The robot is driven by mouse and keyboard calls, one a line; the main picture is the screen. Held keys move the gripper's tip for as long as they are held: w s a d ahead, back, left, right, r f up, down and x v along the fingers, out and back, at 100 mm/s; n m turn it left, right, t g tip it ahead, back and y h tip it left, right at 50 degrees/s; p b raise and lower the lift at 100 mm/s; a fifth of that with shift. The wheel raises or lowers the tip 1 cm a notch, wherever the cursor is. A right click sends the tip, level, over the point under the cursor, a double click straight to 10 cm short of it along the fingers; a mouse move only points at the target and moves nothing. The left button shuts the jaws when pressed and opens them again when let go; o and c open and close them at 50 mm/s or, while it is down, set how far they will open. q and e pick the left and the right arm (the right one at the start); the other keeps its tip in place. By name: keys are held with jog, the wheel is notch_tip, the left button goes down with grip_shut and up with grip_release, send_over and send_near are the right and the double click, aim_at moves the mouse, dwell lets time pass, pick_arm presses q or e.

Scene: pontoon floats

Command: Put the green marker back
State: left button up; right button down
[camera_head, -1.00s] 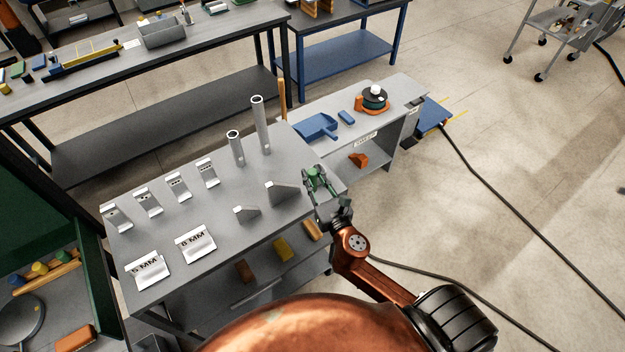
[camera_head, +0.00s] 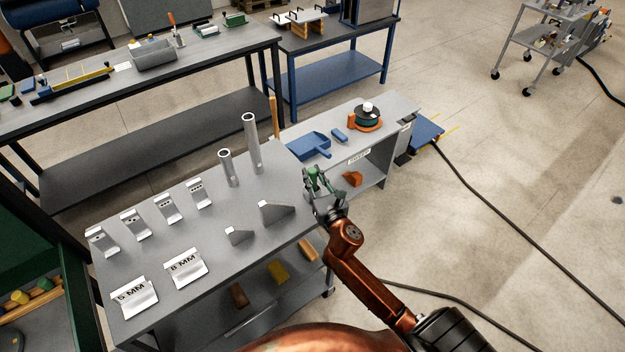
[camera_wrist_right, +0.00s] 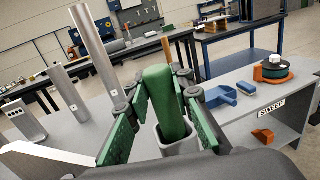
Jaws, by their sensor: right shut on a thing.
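The green marker (camera_wrist_right: 165,100) is a rounded green upright piece in the middle of the right wrist view. Its lower end sits within a pale grey square rim (camera_wrist_right: 181,145); I cannot tell how deep. My right gripper (camera_head: 317,181) is at the right end of the grey bench (camera_head: 190,225), shut on the marker. In the right wrist view its green-padded fingers (camera_wrist_right: 165,117) are on both sides of the marker. In the head view the marker is small and mostly hidden by the fingers. My left gripper is out of view.
Two metal tubes (camera_head: 252,145) stand on the bench behind my gripper, with grey wedges (camera_head: 277,211) to its left. A lower bench holds a blue dustpan (camera_head: 309,146) and an orange-based spool (camera_head: 366,119).

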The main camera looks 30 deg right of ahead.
jog(key=shift+f, duration=0.9)
jog(key=shift+r, duration=0.1)
jog(key=c, duration=1.7)
grip_release()
jog(key=shift+s, duration=0.15)
jog(key=s, duration=0.3)
jog(key=s+a, duration=0.1)
jog(key=s, duration=0.3)
jog(key=s+a, duration=0.1)
jog(key=s, duration=0.3)
jog(key=shift+s+a, duration=0.1)
jog(key=shift+s, duration=0.15)
